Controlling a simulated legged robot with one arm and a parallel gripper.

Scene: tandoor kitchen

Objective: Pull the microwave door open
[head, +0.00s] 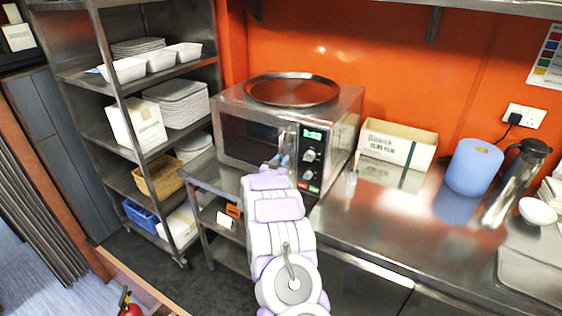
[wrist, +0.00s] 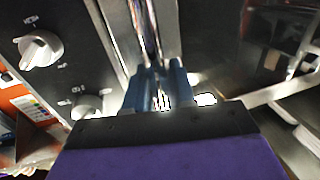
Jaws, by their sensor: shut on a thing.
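The microwave (head: 232,108) is a steel box with a dark front door (head: 245,142) and a control panel on its right with a green display and knobs. The door looks shut. Its upright metal handle (head: 290,140) is at the door's right side. My gripper (head: 284,160) is at the handle's lower part. In the wrist view the blue fingers of my gripper (wrist: 160,82) are closed around the bright handle bar (wrist: 152,30). The control panel (wrist: 60,50) with white knobs shows at left there. My arm hides the lower front in the head view.
A round metal tray (head: 291,90) lies on the microwave. A cardboard box (head: 398,144), a blue paper roll (head: 473,166) and a steel flask (head: 516,180) stand on the counter (head: 375,225) at right. A steel shelf rack (head: 95,80) stands at left.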

